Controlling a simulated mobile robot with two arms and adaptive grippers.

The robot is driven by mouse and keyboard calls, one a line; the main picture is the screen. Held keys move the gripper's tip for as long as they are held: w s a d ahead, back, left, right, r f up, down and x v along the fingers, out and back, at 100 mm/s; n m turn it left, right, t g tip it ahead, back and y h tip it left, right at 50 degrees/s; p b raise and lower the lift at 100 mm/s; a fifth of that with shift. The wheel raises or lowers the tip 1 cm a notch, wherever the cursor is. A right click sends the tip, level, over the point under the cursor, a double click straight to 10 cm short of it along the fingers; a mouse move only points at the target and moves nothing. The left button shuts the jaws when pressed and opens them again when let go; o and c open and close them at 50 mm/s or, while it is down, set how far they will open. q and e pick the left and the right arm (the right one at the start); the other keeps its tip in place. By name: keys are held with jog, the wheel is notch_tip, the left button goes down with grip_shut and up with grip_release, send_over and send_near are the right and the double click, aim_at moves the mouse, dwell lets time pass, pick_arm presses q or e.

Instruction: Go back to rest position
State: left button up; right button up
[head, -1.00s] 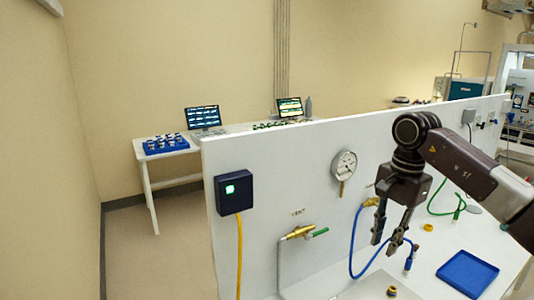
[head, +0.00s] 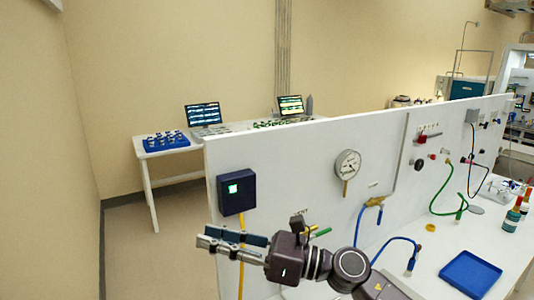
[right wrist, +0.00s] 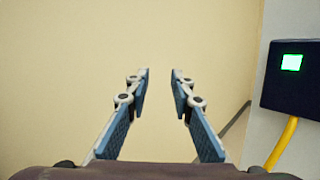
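My right gripper (head: 204,238) is low in the middle of the head view, in front of the white panel, with its fingers pointing left past the panel's near edge. In the right wrist view the gripper (right wrist: 160,73) has its two blue-padded fingers apart, with only bare wall between them. It is open and empty. My left gripper is in neither view.
The white panel (head: 300,160) carries a dark box (head: 236,191) with a green light, just above my right gripper, and a gauge (head: 347,165). A blue tray (head: 469,271) lies on the bench at right. A table with blue racks (head: 166,141) stands behind.

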jog(key=w+d+m+t+h, duration=0.2)
jog(key=d+m+t+h, duration=0.35)
jog(key=m, duration=0.55)
jog(key=w+d+m+t+h, duration=0.25)
jog(key=d+m+t, duration=0.35)
jog(key=m+t, duration=0.45)
jog(key=s+d+f+m+g+h, duration=0.2)
jog(key=d+f+m+h, duration=0.3)
jog(key=d+f+m, duration=0.35)
jog(key=s+d+f+m+g+h, duration=0.25)
jog(key=d+f+m+h, duration=0.25)
jog(key=f+m, duration=0.5)
jog(key=s+d+f+m+g, duration=0.35)
jog(key=s+f+g, duration=0.4)
jog(key=s, duration=0.65)
jog(key=s+d+f+m+g, duration=0.2)
jog(key=s+f+m+g, duration=0.3)
jog(key=s+f, duration=0.8)
notch_tip(320, 180, down, 36)
jog(key=s+b, duration=0.3)
jog(key=b, duration=0.9)
jog(key=s+d+f+g+b, duration=0.1)
jog(key=s+f+b, duration=0.4)
jog(key=f, duration=0.8)
jog(key=s+d+f+n+g+h+b, duration=0.1)
jog(key=s+f+b, duration=0.4)
jog(key=s+f, duration=0.7)
jog(key=shift+d+f, duration=0.7)
